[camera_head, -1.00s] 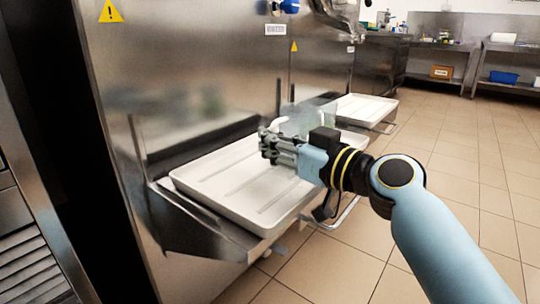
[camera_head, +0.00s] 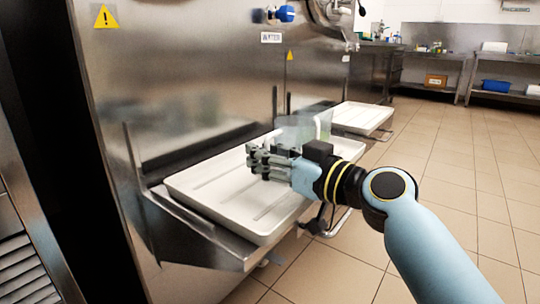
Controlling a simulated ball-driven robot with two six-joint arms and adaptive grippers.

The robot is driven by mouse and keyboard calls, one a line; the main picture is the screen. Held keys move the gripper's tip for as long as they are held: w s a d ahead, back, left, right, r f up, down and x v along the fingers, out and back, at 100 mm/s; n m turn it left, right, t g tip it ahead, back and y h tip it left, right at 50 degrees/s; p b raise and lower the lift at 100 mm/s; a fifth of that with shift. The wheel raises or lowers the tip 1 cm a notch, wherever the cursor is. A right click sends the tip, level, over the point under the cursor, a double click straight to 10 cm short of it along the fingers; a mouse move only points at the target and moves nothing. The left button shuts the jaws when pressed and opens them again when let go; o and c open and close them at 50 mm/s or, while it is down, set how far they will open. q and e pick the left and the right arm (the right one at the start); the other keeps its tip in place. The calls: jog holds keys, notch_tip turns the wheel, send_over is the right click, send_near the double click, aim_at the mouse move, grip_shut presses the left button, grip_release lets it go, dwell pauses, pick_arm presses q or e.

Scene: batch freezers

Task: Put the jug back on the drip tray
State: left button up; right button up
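The jug (camera_head: 298,127) is a pale, see-through vessel behind my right gripper, near the far end of the white drip tray (camera_head: 205,190). Its lower part and handle are hidden by the gripper, so I cannot tell whether it rests on the tray. My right gripper (camera_head: 258,161) is over the tray, with its fingers pointing left. Its fingers overlap in this view, and I cannot tell whether they are open or shut on the handle. My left gripper is not in view.
The tray rests on a metal shelf on the front of a steel freezer (camera_head: 190,90). A second white tray (camera_head: 358,116) is farther back on the neighbouring machine. The tiled floor (camera_head: 450,175) to the right is clear, with steel tables at the back.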

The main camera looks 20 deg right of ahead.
jog(key=shift+r, duration=0.2)
jog(key=v, duration=1.1)
jog(key=s+a+f+m+g+h, duration=0.1)
jog(key=s+f+g+h, duration=0.35)
jog(key=s+f, duration=0.85)
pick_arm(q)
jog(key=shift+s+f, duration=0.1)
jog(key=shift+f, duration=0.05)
pick_arm(e)
jog(key=s+d+f+m+g+h, duration=0.4)
jog(key=s+d+f+g, duration=0.4)
jog(key=s+f, duration=0.4)
jog(key=shift+s+d+m+h, duration=0.4)
jog(key=shift+s+h, duration=0.25)
jog(key=shift+s, duration=0.25)
